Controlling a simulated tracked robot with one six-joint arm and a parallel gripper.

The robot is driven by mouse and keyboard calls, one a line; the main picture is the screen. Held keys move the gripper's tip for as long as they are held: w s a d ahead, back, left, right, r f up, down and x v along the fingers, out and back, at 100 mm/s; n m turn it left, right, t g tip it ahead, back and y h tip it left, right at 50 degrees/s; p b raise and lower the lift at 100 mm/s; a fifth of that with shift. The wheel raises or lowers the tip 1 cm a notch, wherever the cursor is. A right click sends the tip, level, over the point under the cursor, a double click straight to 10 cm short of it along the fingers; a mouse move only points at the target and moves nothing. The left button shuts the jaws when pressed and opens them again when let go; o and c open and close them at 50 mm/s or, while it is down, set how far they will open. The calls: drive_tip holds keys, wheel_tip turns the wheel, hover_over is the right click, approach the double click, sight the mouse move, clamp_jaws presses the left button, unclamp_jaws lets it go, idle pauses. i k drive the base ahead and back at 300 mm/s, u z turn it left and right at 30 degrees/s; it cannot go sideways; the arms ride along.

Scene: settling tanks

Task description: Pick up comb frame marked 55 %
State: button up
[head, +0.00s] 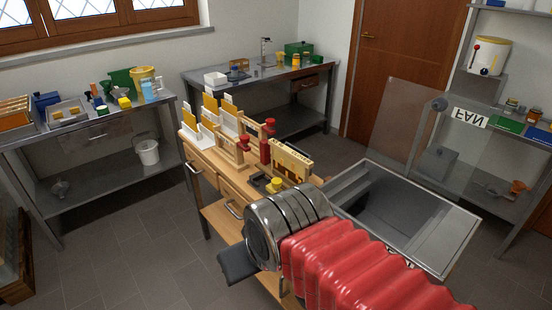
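Several upright yellow panels with white cards stand on the wooden bench; one yellow panel (210,103) is at the left and another yellow panel (229,108) is beside it. A wooden piece with a notched top and small dark marks (291,163) stands nearer me on the same bench. Orange slabs in a wooden rack (14,112) sit at the far left. No 55 % marking is readable, so I cannot tell which is the comb frame. My gripper (238,266) shows only as a dark part beyond my red-sleeved arm, in front of the bench; its fingers are mostly hidden.
Wooden stands with red knobs (265,150) and a small yellow-topped item (275,184) crowd the bench. Grey tables with containers line the walls. Floor (120,255) at lower left is clear.

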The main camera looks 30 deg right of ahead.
sight(296, 167)
drive_tip(key=z, duration=0.05)
drive_tip(key=i, duration=1.2)
drive_tip(key=z, duration=0.3)
